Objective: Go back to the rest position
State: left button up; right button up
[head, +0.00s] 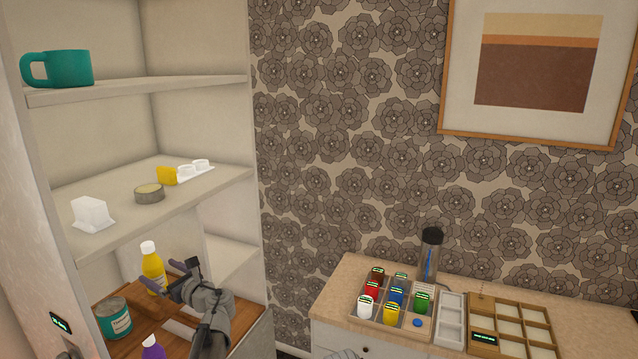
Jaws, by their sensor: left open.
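My left gripper (170,279) is open at the lower left, over the wooden counter of the shelf unit. Its fingers point left, close to a yellow bottle with a white cap (153,270). The bottle stands upright and its lower part is partly covered by the fingers. I cannot tell whether they touch it. Nothing shows held between the fingers. My right gripper is not in view; only a small grey piece shows at the bottom edge.
Shelves above hold a teal mug (58,68), a low tin (149,193) and small white items. At right, a sideboard (340,297) bears a tray of coloured jars, a dark-topped bottle (431,255) and a wooden organiser (512,325).

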pick_arm(q)
jog(key=shift+x, duration=1.1)
jog(key=shift+a+f, duration=0.1)
jog(key=shift+f, duration=0.15)
jog(key=shift+r, duration=0.25)
jog(key=shift+f, duration=0.1)
